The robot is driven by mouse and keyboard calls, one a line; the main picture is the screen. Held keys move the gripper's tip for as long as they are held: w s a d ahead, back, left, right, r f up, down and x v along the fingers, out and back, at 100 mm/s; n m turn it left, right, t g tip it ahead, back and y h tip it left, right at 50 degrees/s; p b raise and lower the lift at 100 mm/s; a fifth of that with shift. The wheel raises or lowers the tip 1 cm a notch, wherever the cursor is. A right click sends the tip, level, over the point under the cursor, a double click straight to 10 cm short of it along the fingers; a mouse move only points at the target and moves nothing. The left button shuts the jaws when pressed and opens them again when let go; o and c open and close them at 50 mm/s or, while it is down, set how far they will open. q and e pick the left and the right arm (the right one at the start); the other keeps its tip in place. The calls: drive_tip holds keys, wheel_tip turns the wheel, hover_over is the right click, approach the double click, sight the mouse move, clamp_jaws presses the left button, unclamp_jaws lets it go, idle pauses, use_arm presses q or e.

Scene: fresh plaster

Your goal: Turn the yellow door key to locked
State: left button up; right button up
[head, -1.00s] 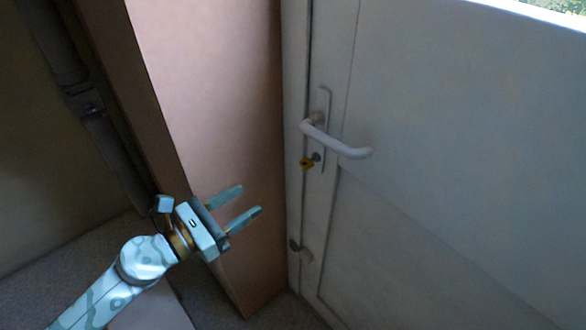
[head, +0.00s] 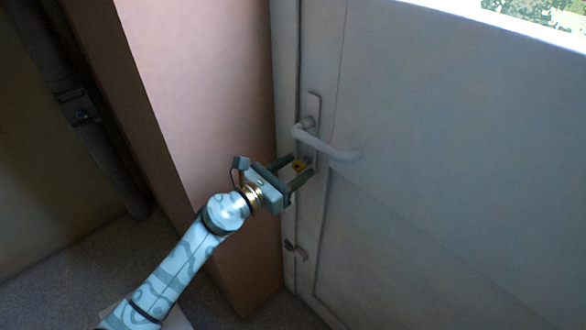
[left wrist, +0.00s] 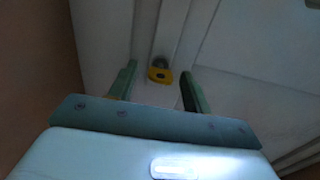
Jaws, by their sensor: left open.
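The yellow door key (head: 299,165) sits in the lock below the white door handle (head: 326,143). My left gripper (head: 300,170) is open at the door, with its two fingers on either side of the key in the head view. In the left wrist view the key (left wrist: 160,75) shows between the open fingers (left wrist: 158,88), a little beyond their tips, with the round lock cylinder (left wrist: 161,62) just behind it. I cannot tell whether a finger touches the key. My right gripper is not in view.
The white door (head: 440,150) fills the right side. A small lower fitting (head: 294,247) sits on the door below the lock. A brown-pink wall (head: 205,85) stands left of the door, with a dark pipe (head: 95,135) farther left.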

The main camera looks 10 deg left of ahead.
use_arm(q)
drive_tip(key=c, duration=1)
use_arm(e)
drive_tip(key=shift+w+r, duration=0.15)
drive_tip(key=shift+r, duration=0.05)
use_arm(q)
drive_tip(key=shift+o, duration=0.2)
drive_tip(key=n+p, duration=0.2)
drive_tip(key=n, duration=0.2)
drive_tip(key=shift+r, duration=0.2)
drive_tip(key=n+p, duration=0.2)
drive_tip(key=n, duration=0.2)
drive_tip(key=shift+n+p, duration=0.3)
drive_tip(key=shift+p, duration=0.05)
drive_tip(key=shift+c, duration=0.2)
drive_tip(key=shift+f+n+p, duration=0.15)
drive_tip(key=shift+n+p, duration=1.85)
drive_tip(key=shift+n, duration=2.7)
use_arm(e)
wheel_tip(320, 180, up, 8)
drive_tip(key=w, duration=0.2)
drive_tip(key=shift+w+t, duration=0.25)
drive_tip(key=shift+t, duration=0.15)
